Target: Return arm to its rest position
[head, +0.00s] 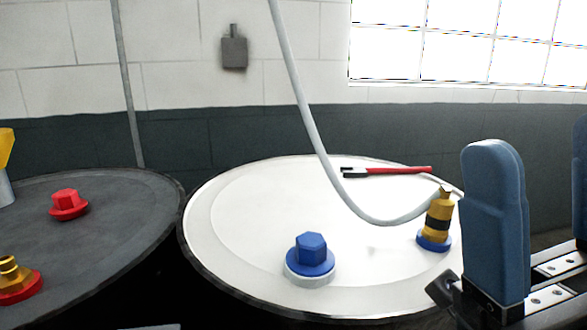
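My gripper (540,160) is at the right edge of the head view, close to the camera. Its near blue-padded finger stands upright, and only a strip of the other finger shows at the frame edge. A gap with nothing in it shows between the two fingers, so it looks open and empty. It stands in front of the right edge of the white drum (230,235) and touches nothing that I can see. The rest of my arm is out of view.
The white drum top bears a blue hex cap (312,250), a red-handled wrench (390,171) and a yellow fitting (438,215) joined to a grey hose (305,105). A dark drum (110,230) with a red cap (67,202) stands at left. A wall stands behind.

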